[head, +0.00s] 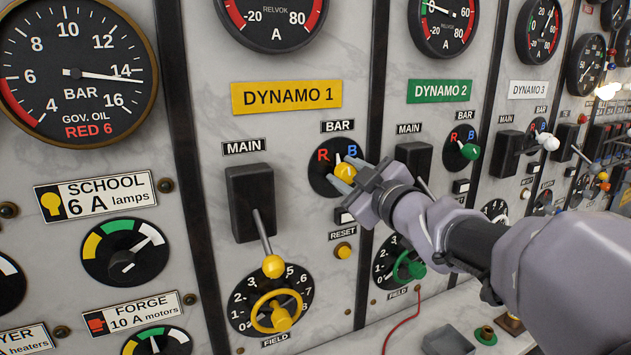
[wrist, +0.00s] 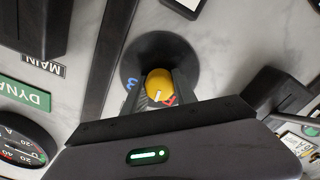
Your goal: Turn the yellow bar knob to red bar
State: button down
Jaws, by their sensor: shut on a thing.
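The yellow bar knob (head: 346,171) sits on a black dial (head: 320,180) under the BAR label on the DYNAMO 1 panel. The dial has a red R at upper left and a blue B at upper right. My gripper (head: 349,180) reaches in from the right and is shut on the knob. In the wrist view the knob (wrist: 160,82) is between my two fingers (wrist: 162,90). Its white line points down the picture, between the blue B at left and the red R at right, which is partly hidden. I cannot tell exactly which letter it lines up with.
The black MAIN switch (head: 250,205) with its yellow-tipped lever stands left of the dial. A yellow reset button (head: 343,250) and yellow field handwheel (head: 277,312) are below. DYNAMO 2's green bar knob (head: 470,151) is to the right.

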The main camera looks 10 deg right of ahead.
jog(key=n+b, duration=0.2)
jog(key=n, duration=0.2)
jog(key=shift+f, duration=0.15)
jog(key=shift+n+b, duration=0.65)
jog(key=shift+n, duration=0.85)
jog(key=c, duration=1)
grip_release()
jog(key=p+v, duration=0.4)
jog(key=v, duration=1.3)
jog(key=shift+s, duration=0.25)
